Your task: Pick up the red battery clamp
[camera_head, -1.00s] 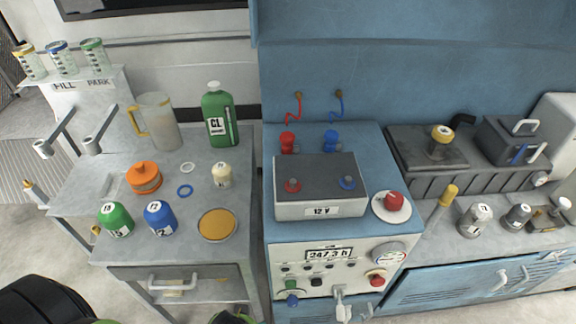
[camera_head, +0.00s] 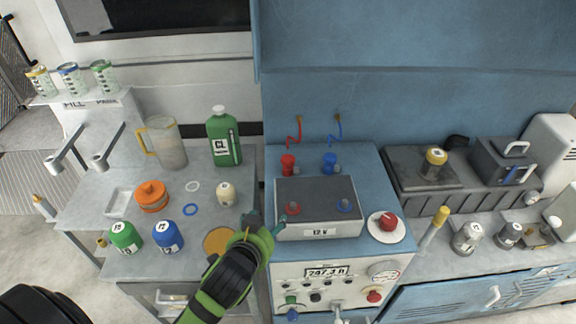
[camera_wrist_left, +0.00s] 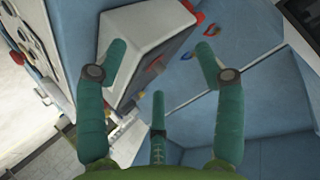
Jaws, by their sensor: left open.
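The red battery clamp (camera_head: 288,165) stands on the blue bench behind the left part of the 12 V battery (camera_head: 319,232), at the end of a red cable. The blue clamp (camera_head: 329,163) stands to its right. My left gripper (camera_head: 266,221) is open and empty, at the battery's front left corner, in front of the red clamp and apart from it. In the left wrist view my open fingers (camera_wrist_left: 161,47) are spread over the battery's side (camera_wrist_left: 148,30). Small red and blue parts show beyond them there; I cannot tell which is the clamp. My right gripper is out of view.
A red knob on a white disc (camera_head: 387,222) is right of the battery. The left table holds a green bottle (camera_head: 223,137), a jug (camera_head: 168,143) and several small containers.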

